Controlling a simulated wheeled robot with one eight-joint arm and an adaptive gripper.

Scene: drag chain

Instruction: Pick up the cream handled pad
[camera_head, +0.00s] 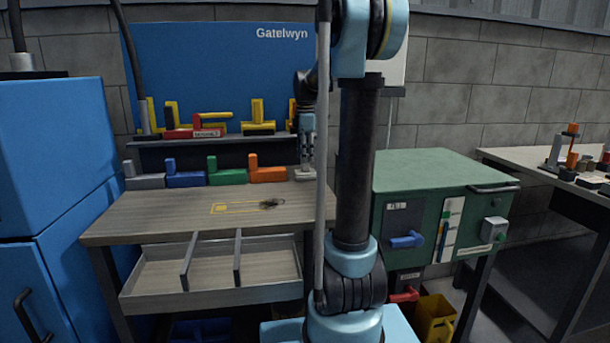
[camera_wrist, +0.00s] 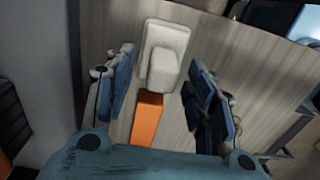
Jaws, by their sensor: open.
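The cream handled pad (camera_head: 304,174) is at the right end of the row of pads on the wooden bench. In the wrist view the cream pad (camera_wrist: 166,36) shows a flat base with a raised block-like handle. My gripper (camera_head: 307,152) points down just above it. In the wrist view my gripper (camera_wrist: 162,65) is open, with one blue-padded finger on each side of the pad's handle. Nothing is held, and I cannot tell whether the fingers touch the pad.
The orange pad (camera_head: 267,174) stands close to the left of the cream pad, followed by the green (camera_head: 225,172), blue (camera_head: 185,175) and grey pads (camera_head: 145,178). A dark shelf (camera_head: 225,152) with yellow and red pieces stands behind. The bench front (camera_head: 150,213) is mostly clear.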

